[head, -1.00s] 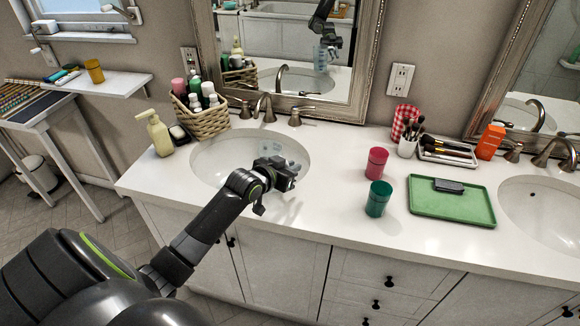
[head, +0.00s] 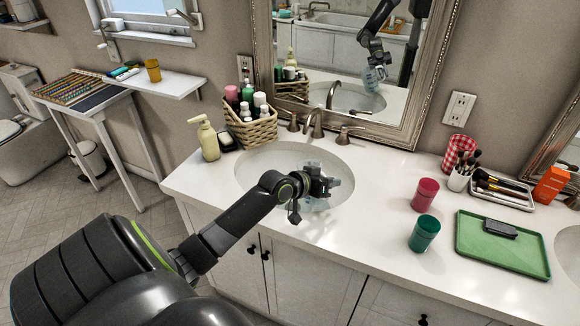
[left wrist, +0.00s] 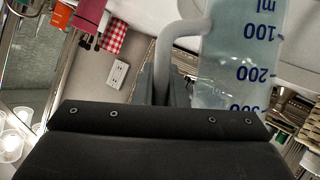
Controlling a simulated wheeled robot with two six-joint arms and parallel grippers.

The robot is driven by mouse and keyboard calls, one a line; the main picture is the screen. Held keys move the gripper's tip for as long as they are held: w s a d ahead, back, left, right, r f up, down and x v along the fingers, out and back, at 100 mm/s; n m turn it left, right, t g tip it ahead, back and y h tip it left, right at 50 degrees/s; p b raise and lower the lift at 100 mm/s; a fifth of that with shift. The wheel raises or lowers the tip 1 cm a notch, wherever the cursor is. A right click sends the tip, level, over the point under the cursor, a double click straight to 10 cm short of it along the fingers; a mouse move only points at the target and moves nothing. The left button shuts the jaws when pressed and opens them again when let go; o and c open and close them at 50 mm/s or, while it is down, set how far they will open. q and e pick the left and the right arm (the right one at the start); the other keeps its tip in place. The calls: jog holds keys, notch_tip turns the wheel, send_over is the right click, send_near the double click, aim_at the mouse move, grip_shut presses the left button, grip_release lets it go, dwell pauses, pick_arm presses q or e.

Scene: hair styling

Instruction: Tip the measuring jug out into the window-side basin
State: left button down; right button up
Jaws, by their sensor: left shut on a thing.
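The measuring jug is translucent, pale blue, with dark blue ml marks. It fills the upper right of the left wrist view (left wrist: 232,45), and its pale curved handle (left wrist: 165,45) runs to my jaws. My left gripper (head: 324,187) is shut on the jug, over the right part of the window-side basin (head: 262,165), the white oval one on the left. In the head view the gripper covers most of the jug. The mirror reflection (head: 372,78) shows it hanging at the gripper. I cannot tell its exact tilt or contents. My right gripper is not in view.
A faucet (head: 315,122) stands behind the basin, with a wicker basket (head: 250,130) and soap pump (head: 207,140) to its left. A red cup (head: 425,194), green cup (head: 424,233) and green tray (head: 500,262) stand to the right. The counter just right of the basin is clear.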

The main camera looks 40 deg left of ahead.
pick_arm(q)
jog(key=shift+w+a+r+n+h+b, duration=0.15)
jog(key=shift+a+n+h+b, duration=0.1)
jog(key=shift+a+n+b, duration=0.15)
jog(key=shift+w+a+n+h+b, duration=0.15)
jog(key=shift+a+n+h+b, duration=0.1)
jog(key=shift+a, duration=0.25)
jog(key=shift+r, duration=0.1)
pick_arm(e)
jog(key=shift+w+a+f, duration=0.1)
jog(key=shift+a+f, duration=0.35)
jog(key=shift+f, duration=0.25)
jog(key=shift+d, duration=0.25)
pick_arm(q)
jog(key=shift+w+a+n+h+b, duration=0.2)
jog(key=shift+a+n+h+b, duration=0.35)
jog(key=shift+a+b, duration=0.3)
jog(key=shift+w+a+r+g, duration=0.1)
jog(key=shift+a+g, duration=0.05)
jog(key=shift+g, duration=0.15)
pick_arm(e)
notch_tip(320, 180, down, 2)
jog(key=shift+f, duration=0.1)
